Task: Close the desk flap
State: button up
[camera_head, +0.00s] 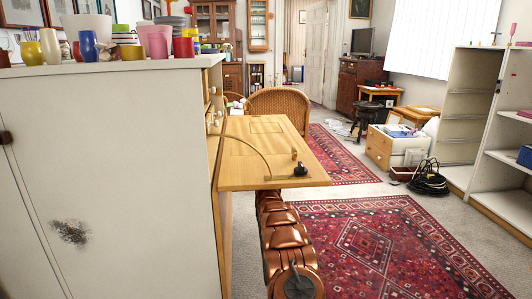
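The desk flap (245,172) is a light wooden panel. It stands open, lying about level, and juts out to the right from the side of a white cabinet (110,160). A thin curved line runs across its top, and a small dark fitting (300,169) and a small brown piece (294,154) sit near its front right corner. My copper-coloured arm rises from the bottom of the picture and passes under the flap.
Cups and pots (155,42) crowd the cabinet top. A wicker chair (280,104) stands close behind the flap. Patterned rugs (385,240) cover the open floor to the right. Farther right are a small drawer chest (385,150), coiled black cable (428,180) and shelves (508,160).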

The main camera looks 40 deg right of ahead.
grip_shut()
dwell(0.3)
dwell(0.5)
